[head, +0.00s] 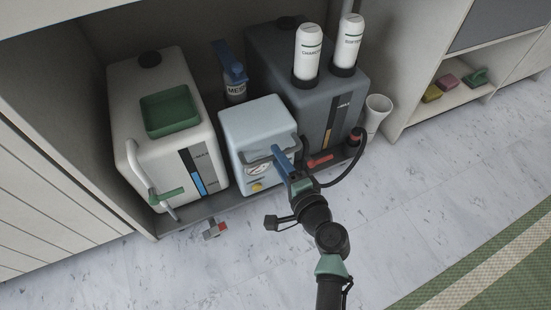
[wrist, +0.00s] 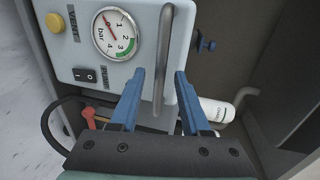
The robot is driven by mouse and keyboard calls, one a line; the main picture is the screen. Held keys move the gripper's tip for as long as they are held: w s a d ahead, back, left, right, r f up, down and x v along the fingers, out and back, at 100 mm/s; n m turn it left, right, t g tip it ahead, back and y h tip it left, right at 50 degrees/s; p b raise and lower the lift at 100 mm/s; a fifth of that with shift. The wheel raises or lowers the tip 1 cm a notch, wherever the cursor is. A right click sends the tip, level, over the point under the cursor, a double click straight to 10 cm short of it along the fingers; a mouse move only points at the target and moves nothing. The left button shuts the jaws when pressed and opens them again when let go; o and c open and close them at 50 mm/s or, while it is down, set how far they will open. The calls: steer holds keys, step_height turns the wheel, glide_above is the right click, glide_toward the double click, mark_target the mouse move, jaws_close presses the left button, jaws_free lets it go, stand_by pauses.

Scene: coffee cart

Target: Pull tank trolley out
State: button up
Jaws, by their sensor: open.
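The tank trolley (head: 236,200) is a low dark platform in the open cabinet bay. It bears a white tank (head: 130,95) at left, a light-blue pump box (head: 255,118) in the middle and a dark grey tank (head: 272,70) at right. The pump box has a grey bar handle across its front; the handle also shows in the wrist view (wrist: 163,50). My gripper (head: 279,152) is open at the front of the box. In the wrist view, its blue fingers (wrist: 160,74) lie on either side of the handle's line, with a gap on each side.
A black hose (head: 350,170) loops at right, near a white cup-like container (head: 377,112). Cabinet walls flank the bay.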

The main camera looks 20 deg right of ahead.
steer(key=shift+x, duration=1.05)
jaws_close()
stand_by(0.7)
